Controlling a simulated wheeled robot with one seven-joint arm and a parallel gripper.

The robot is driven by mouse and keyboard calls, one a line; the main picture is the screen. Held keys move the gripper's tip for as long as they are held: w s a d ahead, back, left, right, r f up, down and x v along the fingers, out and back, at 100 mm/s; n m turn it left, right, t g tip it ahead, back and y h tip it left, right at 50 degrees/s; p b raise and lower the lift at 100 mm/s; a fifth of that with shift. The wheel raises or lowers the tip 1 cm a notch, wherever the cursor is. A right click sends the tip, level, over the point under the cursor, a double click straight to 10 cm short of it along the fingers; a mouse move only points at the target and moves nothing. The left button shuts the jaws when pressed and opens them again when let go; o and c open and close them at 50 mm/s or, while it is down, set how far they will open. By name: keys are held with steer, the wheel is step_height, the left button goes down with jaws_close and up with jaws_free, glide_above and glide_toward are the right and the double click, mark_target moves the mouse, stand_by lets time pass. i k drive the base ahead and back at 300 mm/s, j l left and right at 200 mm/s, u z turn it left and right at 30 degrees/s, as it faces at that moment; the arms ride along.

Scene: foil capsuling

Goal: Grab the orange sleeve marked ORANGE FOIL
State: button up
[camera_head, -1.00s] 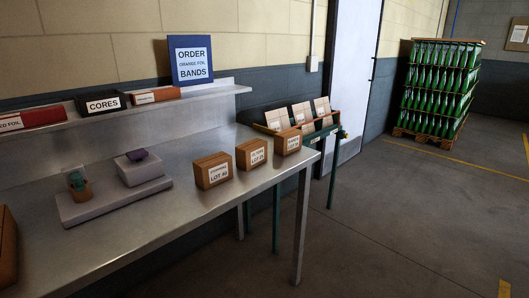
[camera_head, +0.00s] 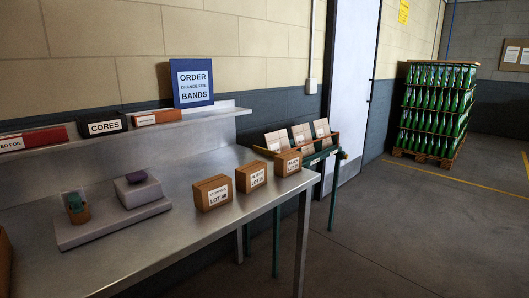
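An orange-red sleeve with a white label (camera_head: 158,118) lies on the raised steel shelf, right of the black CORES box (camera_head: 105,124); its lettering is too small to read. A red sleeve, its label ending in "ED FOIL" (camera_head: 33,138), lies at the left end of the shelf. A blue sign (camera_head: 193,82) reading ORDER ORANGE FOIL BANDS stands behind the shelf near its right end. My gripper is not in view.
The steel bench (camera_head: 150,255) holds a grey base (camera_head: 110,229), a small cup (camera_head: 76,207) and several brown boxes, one marked LOT (camera_head: 212,193). A green-legged rack (camera_head: 333,200) stands beyond it. A bottle pallet (camera_head: 437,110) is far right. The floor at right is clear.

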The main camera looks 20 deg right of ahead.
mark_target(156, 117)
steer(key=i+j+u, duration=0.1)
steer(key=i, duration=0.35)
steer(key=i+j, duration=0.15)
steer(key=i, duration=0.35)
steer(key=u, duration=0.05)
